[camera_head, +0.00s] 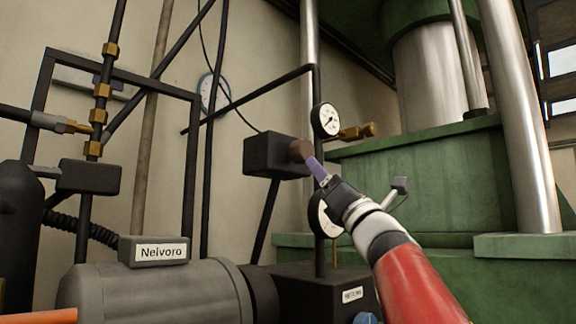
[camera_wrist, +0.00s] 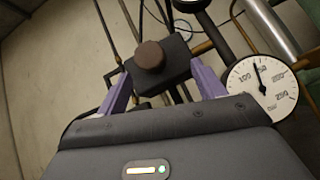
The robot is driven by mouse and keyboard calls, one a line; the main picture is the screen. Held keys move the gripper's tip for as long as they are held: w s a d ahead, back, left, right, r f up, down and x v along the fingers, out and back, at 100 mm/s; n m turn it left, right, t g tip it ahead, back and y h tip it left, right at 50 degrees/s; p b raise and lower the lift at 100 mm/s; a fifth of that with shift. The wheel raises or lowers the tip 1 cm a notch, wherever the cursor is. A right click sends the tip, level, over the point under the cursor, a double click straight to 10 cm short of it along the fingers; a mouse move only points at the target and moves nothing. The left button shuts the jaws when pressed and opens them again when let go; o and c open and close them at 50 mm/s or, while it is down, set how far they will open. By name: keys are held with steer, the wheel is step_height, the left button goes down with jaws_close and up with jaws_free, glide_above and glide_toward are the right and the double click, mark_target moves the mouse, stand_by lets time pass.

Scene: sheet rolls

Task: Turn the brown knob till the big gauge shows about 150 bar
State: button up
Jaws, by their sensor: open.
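The brown knob (camera_head: 299,150) sticks out from a dark box (camera_head: 268,156). In the wrist view the knob (camera_wrist: 150,56) is round and lies ahead of my gripper (camera_wrist: 160,80), between the lines of its two purple fingers. My gripper (camera_head: 316,168) is open, with its fingers close to the knob in the head view; I cannot tell whether they touch it. The big gauge (camera_wrist: 266,92) shows at right in the wrist view. Its needle points up and slightly left, past the 100, across a partly covered figure.
A smaller gauge (camera_head: 325,120) sits above, beside a brass fitting (camera_head: 357,132). Dark pipes (camera_head: 207,150) stand at left. A grey motor (camera_head: 160,293) lies below. A green press (camera_head: 440,180) with steel columns fills the right.

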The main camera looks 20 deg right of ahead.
mark_target(308, 152)
steer(key=w+r+n+y+p, duration=0.1)
steer(key=r, duration=0.1)
steer(key=w+a+r+n+y+p, duration=0.1)
steer(key=n, duration=0.1)
steer(key=w+a+r+n+y+p, duration=0.1)
steer(key=w+r, duration=0.1)
steer(key=shift+w+r+n+p, duration=0.1)
steer(key=shift+r+n+p, duration=0.2)
steer(key=shift+w+a+r, duration=0.1)
steer(key=shift+w+r, duration=0.3)
steer(key=shift+w, duration=0.1)
steer(key=c, duration=1)
steer(key=shift+m+h, duration=1.5)
steer(key=shift+m, duration=0.4)
